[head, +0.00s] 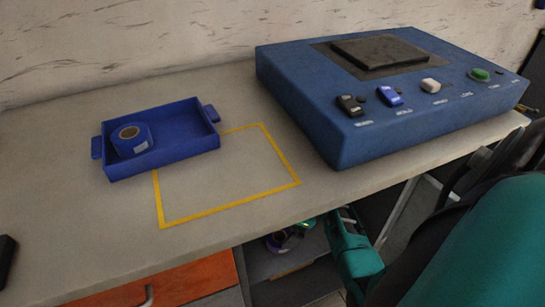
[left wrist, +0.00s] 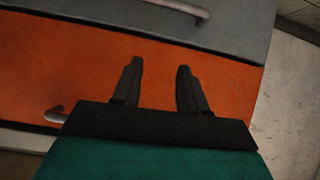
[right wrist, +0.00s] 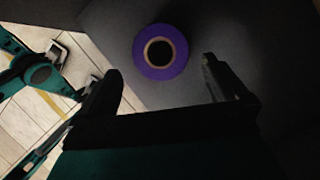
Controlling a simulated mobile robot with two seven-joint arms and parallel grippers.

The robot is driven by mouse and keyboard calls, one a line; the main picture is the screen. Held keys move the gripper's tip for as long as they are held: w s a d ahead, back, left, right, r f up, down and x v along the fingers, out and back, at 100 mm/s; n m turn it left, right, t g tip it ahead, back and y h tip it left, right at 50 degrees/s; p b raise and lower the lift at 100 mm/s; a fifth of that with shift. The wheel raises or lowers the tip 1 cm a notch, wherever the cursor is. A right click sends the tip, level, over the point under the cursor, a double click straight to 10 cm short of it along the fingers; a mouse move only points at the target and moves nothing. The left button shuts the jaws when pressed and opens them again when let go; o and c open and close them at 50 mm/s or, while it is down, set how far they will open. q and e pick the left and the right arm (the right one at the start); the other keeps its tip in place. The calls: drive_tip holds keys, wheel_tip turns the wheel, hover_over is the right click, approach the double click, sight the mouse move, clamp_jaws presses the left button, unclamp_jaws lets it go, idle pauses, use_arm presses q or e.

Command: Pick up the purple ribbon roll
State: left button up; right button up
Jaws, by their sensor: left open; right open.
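The purple ribbon roll (right wrist: 160,74) shows in the right wrist view, its round hole facing the camera, on a dark grey surface. In the head view a purple roll (head: 276,242) shows dimly in the shelf space under the table. My right gripper (head: 335,222) is beneath the table edge, right of the rolls. In its wrist view the fingers are apart, with the roll ahead of the gap and nothing held. My left gripper (left wrist: 160,64) is open and empty, facing an orange drawer front (left wrist: 90,75).
A blue tray (head: 195,147) holding a blue ribbon roll (head: 143,133) stands on the table (head: 60,190). A yellow outlined square lies beside it. A large blue machine (head: 340,140) stands at right. The table edge overhangs the shelf space.

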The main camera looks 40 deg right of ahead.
sight(280, 236)
drive_tip(key=b+x, duration=0.1)
drive_tip(key=x, duration=0.1)
drive_tip(key=shift+f, duration=0.3)
drive_tip(key=b+x, duration=0.3)
drive_tip(key=x, duration=0.1)
drive_tip(key=shift+w+f, duration=0.1)
drive_tip(key=shift+f, duration=0.1)
drive_tip(key=shift+a+f, duration=0.1)
drive_tip(key=shift+c, duration=0.7)
drive_tip(key=c, duration=0.7)
use_arm(q)
wheel_tip(280, 236, down, 4)
drive_tip(key=shift+s+d+f, duration=0.1)
drive_tip(key=shift+d, duration=0.05)
use_arm(e)
drive_tip(key=shift+r, duration=0.2)
